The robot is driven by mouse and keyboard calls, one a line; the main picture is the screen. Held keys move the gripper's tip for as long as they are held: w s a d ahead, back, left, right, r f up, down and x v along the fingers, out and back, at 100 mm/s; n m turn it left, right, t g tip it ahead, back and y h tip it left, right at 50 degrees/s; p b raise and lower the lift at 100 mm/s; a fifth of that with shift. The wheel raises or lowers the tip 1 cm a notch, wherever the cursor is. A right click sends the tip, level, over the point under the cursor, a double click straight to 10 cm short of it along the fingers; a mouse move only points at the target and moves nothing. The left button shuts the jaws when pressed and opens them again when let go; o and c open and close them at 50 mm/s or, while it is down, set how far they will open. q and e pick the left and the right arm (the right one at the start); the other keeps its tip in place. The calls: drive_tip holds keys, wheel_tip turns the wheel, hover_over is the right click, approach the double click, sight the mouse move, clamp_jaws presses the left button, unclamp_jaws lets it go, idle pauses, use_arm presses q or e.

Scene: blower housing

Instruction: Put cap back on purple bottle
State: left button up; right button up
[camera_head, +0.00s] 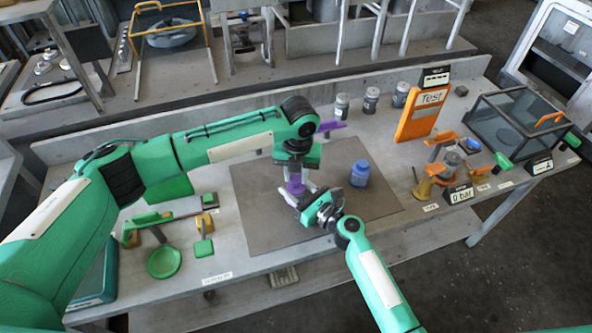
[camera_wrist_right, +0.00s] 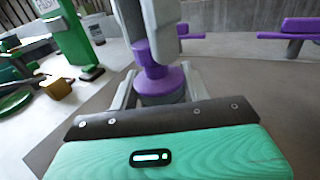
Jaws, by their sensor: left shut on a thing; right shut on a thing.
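The purple bottle (camera_head: 296,188) is on or just above the grey mat, upright in the head view. In the right wrist view the purple bottle (camera_wrist_right: 163,82) has a wide purple top over a greyish body. My right gripper (camera_head: 303,196) is shut around its lower body. My left gripper (camera_head: 294,176) comes down from above, shut on the narrow purple cap (camera_wrist_right: 147,50) over the bottle's middle. The cap and bottle top meet or nearly meet; I cannot tell whether the cap is seated. The left fingers hide part of the cap.
A blue bottle (camera_head: 360,173) stands on the mat (camera_head: 262,215) to the right. Several small jars (camera_head: 371,100) stand at the back, near an orange Test board (camera_head: 421,112). Green tools and a round green dish (camera_head: 164,262) lie at left. The mat's front is clear.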

use_arm(q)
drive_tip(key=shift+f, duration=0.6)
idle(0.5)
drive_tip(key=m, duration=0.9)
drive_tip(key=shift+m, duration=0.3)
drive_tip(key=o, duration=0.9)
drive_tip(key=shift+o, duration=0.2)
drive_tip(key=shift+r, duration=0.1)
drive_tip(key=shift+r, duration=2.2)
